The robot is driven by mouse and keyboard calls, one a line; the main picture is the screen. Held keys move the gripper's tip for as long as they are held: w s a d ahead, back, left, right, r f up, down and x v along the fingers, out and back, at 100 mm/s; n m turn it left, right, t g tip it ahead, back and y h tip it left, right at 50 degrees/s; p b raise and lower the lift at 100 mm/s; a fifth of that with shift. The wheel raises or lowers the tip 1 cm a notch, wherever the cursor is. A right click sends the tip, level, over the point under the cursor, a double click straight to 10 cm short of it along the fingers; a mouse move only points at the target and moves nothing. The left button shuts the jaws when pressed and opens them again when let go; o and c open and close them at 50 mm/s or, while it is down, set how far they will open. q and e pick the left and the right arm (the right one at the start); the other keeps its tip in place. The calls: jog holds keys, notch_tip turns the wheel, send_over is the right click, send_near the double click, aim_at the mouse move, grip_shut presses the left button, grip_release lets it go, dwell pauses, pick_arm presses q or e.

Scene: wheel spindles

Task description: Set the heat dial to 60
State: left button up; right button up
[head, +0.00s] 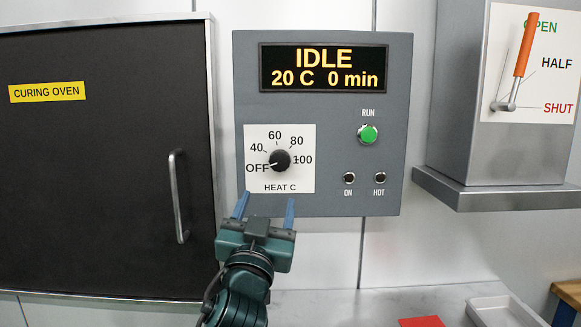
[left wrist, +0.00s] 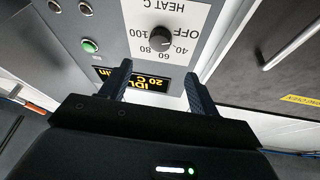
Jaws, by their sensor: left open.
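The heat dial (head: 280,160) is a round black knob on a white plate marked OFF, 40, 60, 80 and 100. Its white pointer line points left toward OFF. The grey control panel (head: 222,120) shows IDLE, 20 C and 0 min on its display (head: 323,68). My left gripper (head: 266,206) is open and empty just below the dial plate in the head view, its blue fingers pointing up and apart from the knob. In the left wrist view the dial (left wrist: 161,38) appears upside down, beyond and between the open fingertips (left wrist: 160,72). My right gripper is not in view.
A green RUN button (head: 368,134) and the ON and HOT lamps (head: 364,178) are right of the dial. A curing oven door (head: 100,150) with a handle (head: 178,197) stands left. A lever (head: 518,60) is at upper right. A tray (head: 505,311) and red item (head: 421,322) lie below.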

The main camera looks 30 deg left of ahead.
aim_at(279, 163)
pick_arm(q)
jog(key=p+x, duration=0.2)
jog(key=x, duration=0.8)
jog(key=shift+w+a+r+p, duration=0.15)
jog(key=shift+w+r+p, duration=0.1)
jog(key=shift+w+p, duration=0.15)
jog(key=shift+w+a+r, duration=0.1)
jog(key=shift+w+a, duration=0.05)
jog(key=shift+w, duration=0.2)
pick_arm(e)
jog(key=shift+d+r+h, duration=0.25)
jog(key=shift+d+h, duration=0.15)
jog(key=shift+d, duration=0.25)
pick_arm(q)
jog(key=c, duration=1)
jog(key=shift+o, duration=0.2)
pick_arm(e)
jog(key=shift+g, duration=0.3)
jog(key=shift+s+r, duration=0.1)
